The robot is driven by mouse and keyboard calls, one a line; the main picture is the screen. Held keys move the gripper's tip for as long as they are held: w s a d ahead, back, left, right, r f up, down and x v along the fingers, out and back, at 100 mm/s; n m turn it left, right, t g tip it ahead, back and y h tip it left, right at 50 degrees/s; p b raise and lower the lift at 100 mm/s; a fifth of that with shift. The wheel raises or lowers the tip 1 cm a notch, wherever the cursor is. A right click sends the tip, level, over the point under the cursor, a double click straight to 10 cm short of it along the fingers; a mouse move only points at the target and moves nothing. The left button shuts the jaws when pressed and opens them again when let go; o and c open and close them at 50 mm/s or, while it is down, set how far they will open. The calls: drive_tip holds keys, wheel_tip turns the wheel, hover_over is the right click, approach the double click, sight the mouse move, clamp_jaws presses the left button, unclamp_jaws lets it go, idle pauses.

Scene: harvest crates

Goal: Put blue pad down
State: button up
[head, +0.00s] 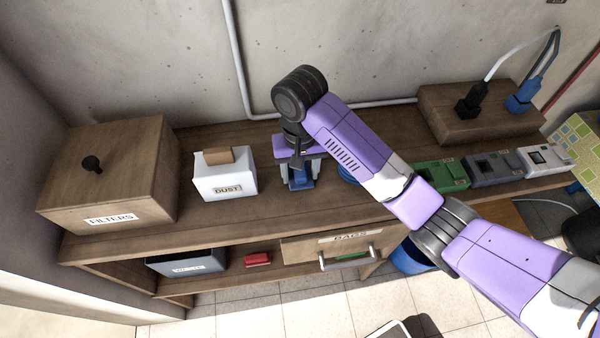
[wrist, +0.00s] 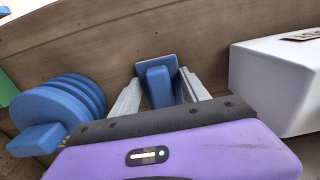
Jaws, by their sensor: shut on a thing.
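My gripper (head: 300,170) is shut on the blue pad (head: 300,182), low over the wooden bench top between the white DUST box and a round blue thing. In the wrist view the blue pad (wrist: 158,84) sits between the two pale fingers of my gripper (wrist: 158,95). It has a flat plate with a narrower block that the fingers hold. I cannot tell whether its plate touches the bench.
The white DUST box (head: 225,178) stands to the left, with the wooden FILTERS box (head: 110,175) beyond it. A stack of blue discs (wrist: 62,108) is beside my gripper. Green and grey devices (head: 443,175) stand farther right. The bench front (head: 230,230) is clear.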

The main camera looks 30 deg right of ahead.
drive_tip(key=shift+f, duration=0.25)
drive_tip(key=shift+s+f, duration=0.1)
drive_tip(key=shift+f, duration=0.3)
drive_tip(key=o, duration=1.6)
drive_tip(key=shift+f, duration=0.15)
drive_tip(key=shift+d+r, duration=0.1)
drive_tip(key=shift+r, duration=0.5)
wheel_tip(320, 180, up, 12)
drive_tip(key=p, duration=0.5)
drive_tip(key=shift+r+p, duration=0.25)
drive_tip(key=shift+p, duration=0.05)
